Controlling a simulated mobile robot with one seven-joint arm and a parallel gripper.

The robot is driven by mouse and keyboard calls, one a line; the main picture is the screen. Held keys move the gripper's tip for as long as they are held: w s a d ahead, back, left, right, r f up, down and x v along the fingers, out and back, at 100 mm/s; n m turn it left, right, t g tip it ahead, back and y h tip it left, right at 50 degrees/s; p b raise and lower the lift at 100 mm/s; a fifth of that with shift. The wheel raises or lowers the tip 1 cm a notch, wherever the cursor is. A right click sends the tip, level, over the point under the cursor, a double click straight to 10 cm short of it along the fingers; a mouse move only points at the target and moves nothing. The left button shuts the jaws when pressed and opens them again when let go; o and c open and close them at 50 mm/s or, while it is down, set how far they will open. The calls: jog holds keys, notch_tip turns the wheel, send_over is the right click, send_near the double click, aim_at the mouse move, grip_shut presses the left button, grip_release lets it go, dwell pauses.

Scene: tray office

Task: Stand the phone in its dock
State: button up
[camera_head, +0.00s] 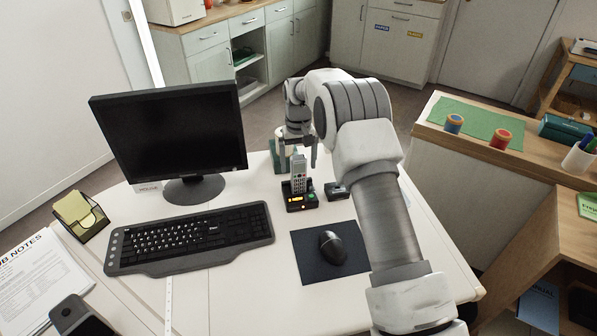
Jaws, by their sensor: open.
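The grey cordless phone (299,174) stands upright in its black dock (303,203) on the white desk. The dock shows an orange light and a green light. My gripper (298,156) is open, with its fingers apart on either side of the phone's upper part. I cannot tell whether either finger touches the phone. The phone's back and its seat inside the dock are hidden.
A small dark object (338,190) sits right of the dock. A mouse (333,247) lies on a dark mat (306,250) in front. The keyboard (190,238) and monitor (168,135) stand to the left.

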notch_tip(320, 180, up, 11)
jog(key=shift+r+p, duration=0.2)
jog(key=shift+p, duration=0.45)
jog(key=shift+r, duration=0.65)
jog(key=s+d+r+t+p, duration=0.1)
jog(key=s+d+r, duration=0.2)
jog(key=s+r, duration=0.35)
jog(key=s+d+r+m+t+p, duration=0.1)
jog(key=s+d+r, duration=0.2)
jog(key=s+r, duration=0.3)
jog(key=s+d+r+t, duration=0.1)
jog(key=s+d+r, duration=0.1)
jog(key=s+r, duration=0.4)
jog(key=s+d+t+p, duration=0.1)
jog(key=s+d, duration=0.1)
jog(key=s, duration=0.8)
jog(key=s+d+m+t+p, duration=0.1)
jog(key=s+d, duration=0.2)
jog(key=s, duration=0.8)
jog(key=shift+s+f+t, duration=0.3)
